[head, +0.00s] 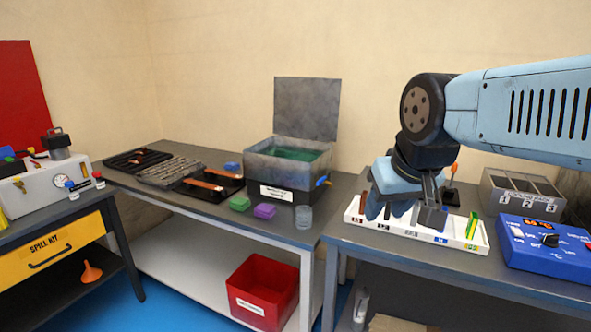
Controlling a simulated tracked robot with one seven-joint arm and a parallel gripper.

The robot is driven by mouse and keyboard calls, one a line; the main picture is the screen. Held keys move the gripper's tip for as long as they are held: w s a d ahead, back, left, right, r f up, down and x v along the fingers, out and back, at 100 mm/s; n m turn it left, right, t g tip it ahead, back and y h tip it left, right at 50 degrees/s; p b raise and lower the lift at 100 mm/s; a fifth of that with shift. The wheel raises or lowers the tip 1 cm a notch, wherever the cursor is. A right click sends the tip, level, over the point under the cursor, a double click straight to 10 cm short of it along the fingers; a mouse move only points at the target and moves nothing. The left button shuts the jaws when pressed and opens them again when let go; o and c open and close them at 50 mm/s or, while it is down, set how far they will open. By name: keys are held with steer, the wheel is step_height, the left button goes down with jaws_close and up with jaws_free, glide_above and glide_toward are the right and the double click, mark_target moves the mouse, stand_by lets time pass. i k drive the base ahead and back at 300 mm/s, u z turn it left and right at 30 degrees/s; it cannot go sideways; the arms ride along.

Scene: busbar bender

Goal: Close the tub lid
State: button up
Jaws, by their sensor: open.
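The tub (278,181) is a grey box with a white label on its front, standing at the right end of the middle bench. Its inside shows dark green. The tub lid (307,107) is a flat grey panel standing upright at the tub's back edge, so the tub is open. My gripper (408,219) is to the right of the tub, pointing down over a white labelled rack on the right bench. Its fingers are apart. Whether it touches the rack, or has anything between the fingers, I cannot tell.
Green (240,203) and purple (264,211) blocks and a clear cup (304,217) stand in front of the tub. The white rack (455,235), a blue control box (546,247) and a grey numbered bin (521,192) are on the right bench. A red bin (264,291) sits below.

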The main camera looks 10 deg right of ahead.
mark_target(305, 108)
steer(key=u, duration=0.15)
steer(key=i, duration=0.9)
steer(key=z, duration=0.1)
steer(key=k, duration=1.15)
steer(key=z, duration=0.5)
steer(key=i, duration=1.45)
steer(key=z, duration=0.1)
